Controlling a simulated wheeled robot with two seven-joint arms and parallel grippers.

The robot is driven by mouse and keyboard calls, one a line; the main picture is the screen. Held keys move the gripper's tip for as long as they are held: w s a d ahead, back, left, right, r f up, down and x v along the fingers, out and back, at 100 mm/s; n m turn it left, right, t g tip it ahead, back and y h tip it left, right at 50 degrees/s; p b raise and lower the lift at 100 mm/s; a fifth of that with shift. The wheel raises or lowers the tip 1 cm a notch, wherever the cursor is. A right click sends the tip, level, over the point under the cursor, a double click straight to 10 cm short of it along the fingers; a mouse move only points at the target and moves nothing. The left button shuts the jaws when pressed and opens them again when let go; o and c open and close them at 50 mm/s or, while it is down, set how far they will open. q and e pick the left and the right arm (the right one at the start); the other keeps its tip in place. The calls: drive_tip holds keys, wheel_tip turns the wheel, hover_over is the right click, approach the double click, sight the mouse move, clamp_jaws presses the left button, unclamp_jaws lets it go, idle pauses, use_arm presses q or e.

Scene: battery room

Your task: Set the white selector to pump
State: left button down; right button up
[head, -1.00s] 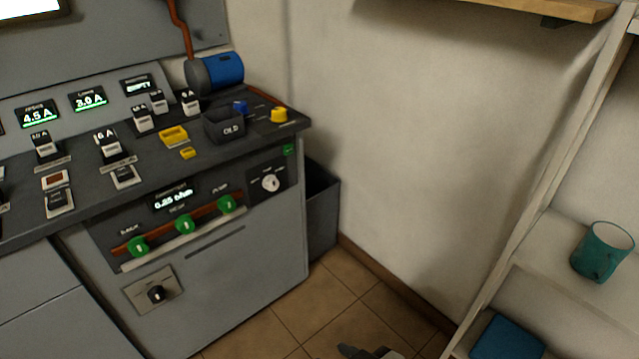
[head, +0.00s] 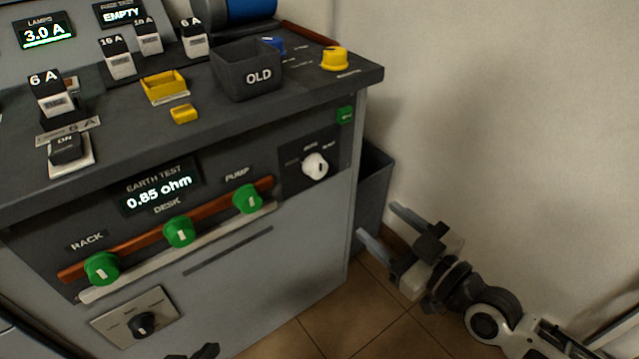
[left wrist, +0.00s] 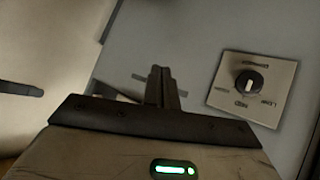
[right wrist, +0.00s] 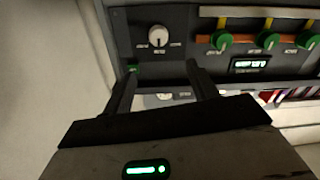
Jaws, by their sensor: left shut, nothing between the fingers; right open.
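The white selector (head: 315,165) is a round white knob on a dark panel at the right end of the console front. It also shows in the right wrist view (right wrist: 157,37), beyond my right fingertips. Labels surround it, too small to read surely, so I cannot tell which it points to. My right gripper (head: 378,221) is open and empty, right of and below the selector, apart from it. Its two fingers show spread in the right wrist view (right wrist: 161,72). My left gripper (head: 205,352) is shut and empty at the bottom edge, below the console's front panel.
Green knobs (head: 179,230) line a copper-coloured bar left of the selector. A black knob (head: 142,323) sits on a pale plate below. An OLD bin (head: 245,82) and yellow button (head: 334,58) stand on top. A dark bin (head: 372,190) stands between console and wall.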

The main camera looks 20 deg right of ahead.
sight(320, 170)
drive_tip(key=x, duration=1.6)
drive_tip(key=shift+w+d+b, duration=0.1)
drive_tip(key=shift+d+b, duration=0.1)
drive_tip(key=shift+b, duration=0.2)
drive_tip(key=shift+c, duration=0.2)
drive_tip(key=c, duration=0.9)
